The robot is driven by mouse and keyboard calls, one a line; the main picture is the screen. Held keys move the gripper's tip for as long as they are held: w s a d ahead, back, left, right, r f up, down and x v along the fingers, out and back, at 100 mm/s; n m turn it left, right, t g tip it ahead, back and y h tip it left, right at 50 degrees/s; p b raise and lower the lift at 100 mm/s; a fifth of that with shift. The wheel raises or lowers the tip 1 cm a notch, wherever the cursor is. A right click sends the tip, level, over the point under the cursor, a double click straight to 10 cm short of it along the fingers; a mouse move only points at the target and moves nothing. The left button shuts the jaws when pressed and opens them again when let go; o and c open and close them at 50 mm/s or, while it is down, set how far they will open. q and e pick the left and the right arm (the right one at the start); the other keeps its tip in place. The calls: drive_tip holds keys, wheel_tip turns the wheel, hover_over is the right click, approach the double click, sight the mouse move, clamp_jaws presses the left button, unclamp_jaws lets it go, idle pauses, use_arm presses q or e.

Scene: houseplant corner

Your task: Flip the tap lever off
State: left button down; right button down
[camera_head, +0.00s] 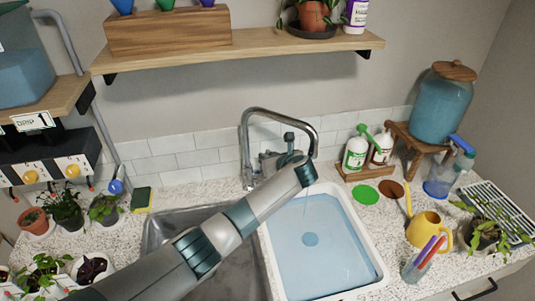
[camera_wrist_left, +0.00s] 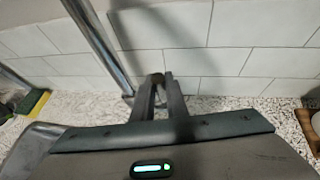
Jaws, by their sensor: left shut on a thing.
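The chrome tap (camera_head: 245,150) stands behind the sink, its arched spout bending right over the white basin (camera_head: 371,252). My left arm reaches across the sink to it, and my left gripper (camera_head: 268,160) is at the tap, just right of its upright pipe. In the left wrist view the tap pipe (camera_wrist_left: 96,45) rises at the left, and the two dark fingers (camera_wrist_left: 161,80) are close together beside it. The gripper is shut on the tap lever, which is mostly hidden by the fingers and wrist. My right gripper is not in view.
Bluish water (camera_head: 330,260) fills the basin. Soap bottles (camera_head: 356,150), a yellow watering can (camera_head: 424,231) and a spray bottle (camera_head: 440,180) stand to the right. A sponge (camera_head: 141,199) and potted plants are at the left. A wooden shelf (camera_head: 270,47) hangs above.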

use_arm(q)
drive_tip(key=shift+r, duration=0.1)
drive_tip(key=c, duration=1.8)
unclamp_jaws()
drive_tip(key=shift+o, duration=0.2)
drive_tip(key=s+d+r+b, duration=0.1)
drive_tip(key=s+d+b, duration=0.3)
drive_tip(key=s+d, duration=0.3)
drive_tip(key=s, duration=0.5)
drive_tip(key=shift+s+d+r, duration=0.15)
drive_tip(key=shift+s+d, duration=0.05)
drive_tip(key=shift+s, duration=0.15)
